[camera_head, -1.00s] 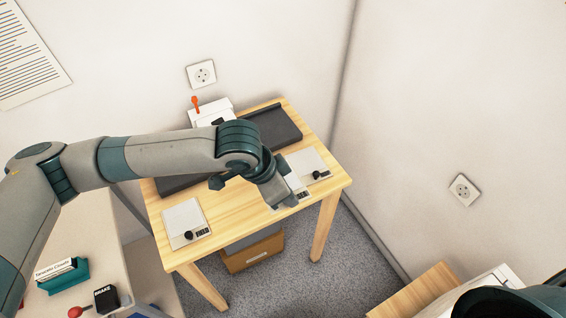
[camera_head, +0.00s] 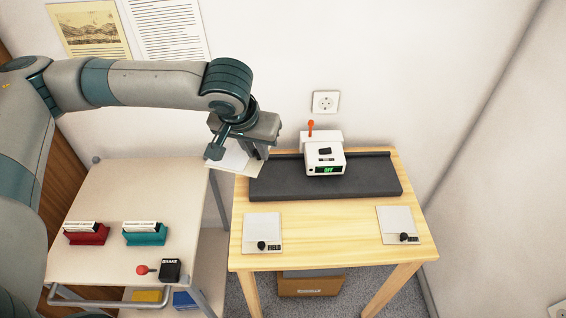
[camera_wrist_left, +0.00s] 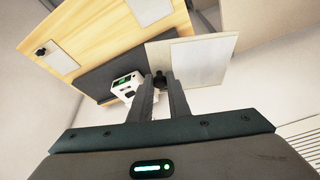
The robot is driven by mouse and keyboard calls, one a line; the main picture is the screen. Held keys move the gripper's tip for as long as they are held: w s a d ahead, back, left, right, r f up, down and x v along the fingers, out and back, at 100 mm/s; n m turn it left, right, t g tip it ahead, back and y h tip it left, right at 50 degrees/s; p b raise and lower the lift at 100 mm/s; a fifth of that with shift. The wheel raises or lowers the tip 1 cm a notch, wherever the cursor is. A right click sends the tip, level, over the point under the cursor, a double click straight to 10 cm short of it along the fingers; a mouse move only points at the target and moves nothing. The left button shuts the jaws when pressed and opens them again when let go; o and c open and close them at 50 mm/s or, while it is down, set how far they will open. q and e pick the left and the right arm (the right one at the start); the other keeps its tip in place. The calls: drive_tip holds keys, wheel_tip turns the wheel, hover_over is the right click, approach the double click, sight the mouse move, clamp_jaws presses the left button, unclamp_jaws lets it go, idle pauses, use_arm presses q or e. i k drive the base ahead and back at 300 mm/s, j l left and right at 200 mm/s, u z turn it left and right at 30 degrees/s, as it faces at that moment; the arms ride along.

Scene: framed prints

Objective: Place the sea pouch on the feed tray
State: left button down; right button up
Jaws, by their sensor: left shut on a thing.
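My left gripper (camera_head: 240,150) is shut on a pale flat pouch (camera_head: 232,158) with a black knob, held up left of the dark feed tray (camera_head: 275,186). In the left wrist view the pouch (camera_wrist_left: 203,60) spreads to the right of the fingertips (camera_wrist_left: 158,82), above the floor and table region. Its printed face is not readable, so I cannot tell whether it is the sea pouch. The feed tray lies flat on the wooden table, with nothing on its front part. My right gripper is not in view.
A white machine (camera_head: 324,158) with an orange lever and green display straddles the tray. Two similar pale pouches with black knobs lie on the table, left (camera_head: 262,232) and right (camera_head: 396,224). A beige cart (camera_head: 130,190) with red and teal card holders stands to the left.

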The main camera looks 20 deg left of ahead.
sight(375, 172)
drive_tip(key=z, duration=1.65)
drive_tip(key=k+j, duration=0.35)
drive_tip(key=k, duration=0.1)
